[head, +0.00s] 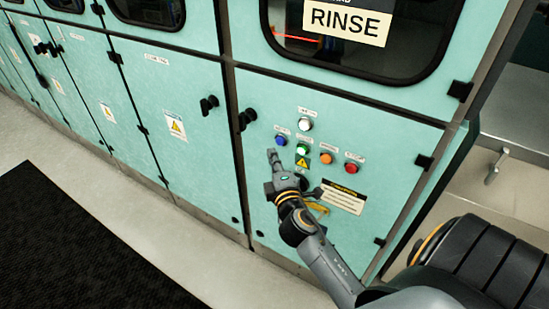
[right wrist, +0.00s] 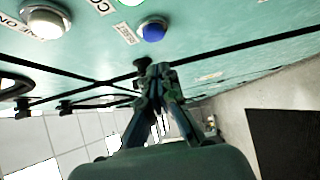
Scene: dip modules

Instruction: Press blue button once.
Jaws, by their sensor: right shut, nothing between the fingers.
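The blue button (head: 280,140) is on the teal cabinet panel, at the left of a small group of buttons. It also shows in the right wrist view (right wrist: 153,31), near the top middle. My right gripper (head: 272,155) is in front of the panel, just below and left of the blue button in the head view. Its fingers are shut with nothing between them. In the right wrist view the fingertips (right wrist: 158,70) appear below the blue button, with a visible gap between them in the picture. My left gripper is not in view.
A white button (head: 305,124), a green button (head: 302,148), an orange button (head: 326,158) and a red button (head: 351,168) sit close by. A black door handle (head: 247,119) sticks out to the left.

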